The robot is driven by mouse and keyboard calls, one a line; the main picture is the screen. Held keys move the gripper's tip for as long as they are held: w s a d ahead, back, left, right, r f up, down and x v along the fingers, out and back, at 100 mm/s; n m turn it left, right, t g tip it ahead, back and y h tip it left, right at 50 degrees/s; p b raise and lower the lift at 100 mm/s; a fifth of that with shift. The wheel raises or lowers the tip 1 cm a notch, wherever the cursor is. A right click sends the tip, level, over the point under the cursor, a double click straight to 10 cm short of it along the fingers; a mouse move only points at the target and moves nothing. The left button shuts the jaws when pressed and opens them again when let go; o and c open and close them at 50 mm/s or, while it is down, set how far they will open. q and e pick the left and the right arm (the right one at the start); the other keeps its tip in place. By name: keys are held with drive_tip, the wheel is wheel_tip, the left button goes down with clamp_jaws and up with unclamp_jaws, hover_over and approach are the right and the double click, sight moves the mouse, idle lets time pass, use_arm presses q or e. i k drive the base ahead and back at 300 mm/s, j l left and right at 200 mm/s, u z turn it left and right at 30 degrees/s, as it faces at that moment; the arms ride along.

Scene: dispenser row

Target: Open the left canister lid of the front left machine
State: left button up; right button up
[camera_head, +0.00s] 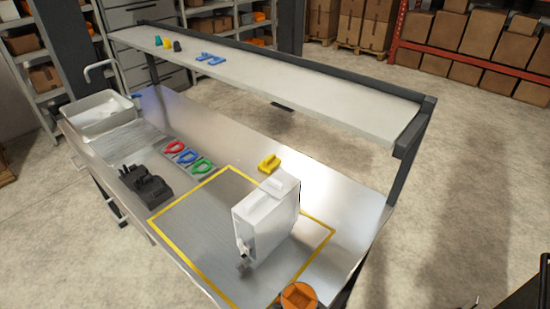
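One white, narrow, upright canister-like unit (268,222) stands on the bench inside a yellow-outlined area. A raised white piece (280,186) sits on its top towards the back; I cannot tell whether it is a lid or whether it is open. A small dark spout-like part (243,258) shows low on its front end. No row of machines is in view, and I cannot tell which machine this unit belongs to. Neither of my grippers can be made out.
On the steel bench (325,190) are a sink (100,112), a black fixture (146,186), colored loops (190,158), a yellow piece (269,163) and an orange container (298,296). A raised shelf (290,85) runs along the back. Bare bench lies right of the unit.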

sight(281, 183)
drive_tip(key=j+z, duration=0.75)
drive_tip(key=j, duration=0.25)
drive_tip(key=k+j+z, duration=0.1)
drive_tip(key=j+z, duration=0.3)
drive_tip(key=k+j+z, duration=0.15)
drive_tip(key=j+z, duration=0.2)
drive_tip(key=j, duration=0.2)
